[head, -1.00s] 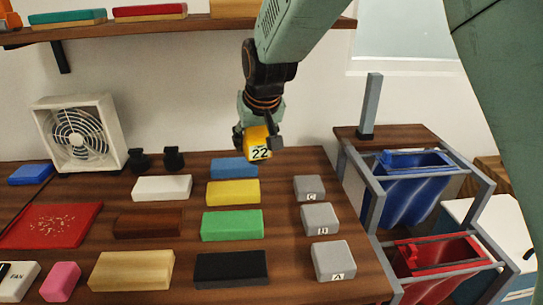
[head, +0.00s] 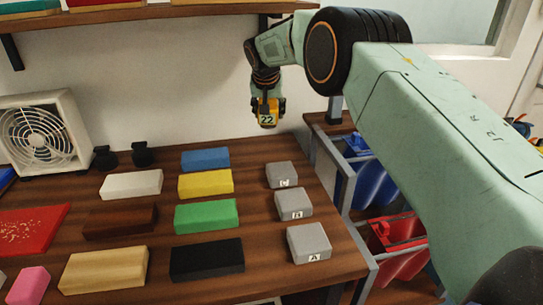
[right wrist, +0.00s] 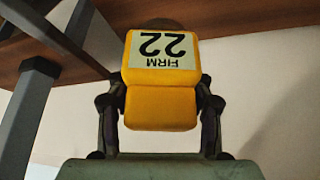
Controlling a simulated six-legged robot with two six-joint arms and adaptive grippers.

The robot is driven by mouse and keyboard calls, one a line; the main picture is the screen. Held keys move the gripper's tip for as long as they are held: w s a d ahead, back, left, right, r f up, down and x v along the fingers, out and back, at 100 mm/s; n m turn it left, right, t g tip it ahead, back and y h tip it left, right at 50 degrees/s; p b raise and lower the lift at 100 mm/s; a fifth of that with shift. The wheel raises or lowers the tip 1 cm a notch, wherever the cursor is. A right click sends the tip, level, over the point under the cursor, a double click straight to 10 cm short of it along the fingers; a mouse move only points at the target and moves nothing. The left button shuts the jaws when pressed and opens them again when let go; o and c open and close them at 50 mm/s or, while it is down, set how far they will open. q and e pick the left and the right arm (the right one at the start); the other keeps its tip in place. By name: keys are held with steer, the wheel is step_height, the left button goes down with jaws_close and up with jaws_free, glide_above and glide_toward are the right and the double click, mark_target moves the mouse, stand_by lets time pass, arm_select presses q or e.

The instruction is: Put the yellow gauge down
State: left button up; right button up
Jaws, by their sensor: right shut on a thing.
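The yellow gauge (head: 267,116) carries a white label reading 22. My right gripper (head: 267,104) is shut on it and holds it in the air above the back right of the counter, near the wall. In the right wrist view the gauge (right wrist: 160,105) sits between the two fingers (right wrist: 161,112), and its label reads FIRM 22, upside down. My left gripper is in neither view.
Grey blocks C (head: 282,174), B (head: 294,203) and A (head: 309,243) stand at the counter's right. Coloured blocks, such as the blue one (head: 205,159), fill the middle. A fan (head: 40,135) stands left. Blue (head: 371,180) and red (head: 399,250) bins hang at right.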

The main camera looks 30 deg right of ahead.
steer(key=f, duration=0.3)
steer(key=d+f+b, duration=0.1)
steer(key=f, duration=0.2)
steer(key=shift+w+d+f, duration=0.1)
steer(key=shift+d+f, duration=0.05)
steer(key=shift+f, duration=0.05)
steer(key=shift+d+f, duration=0.1)
steer(key=shift+f, duration=0.25)
step_height(320, 180, down, 3)
steer(key=shift+f+b, duration=0.1)
steer(key=shift+b, duration=0.2)
steer(key=shift+f, duration=0.15)
steer(key=o, duration=1)
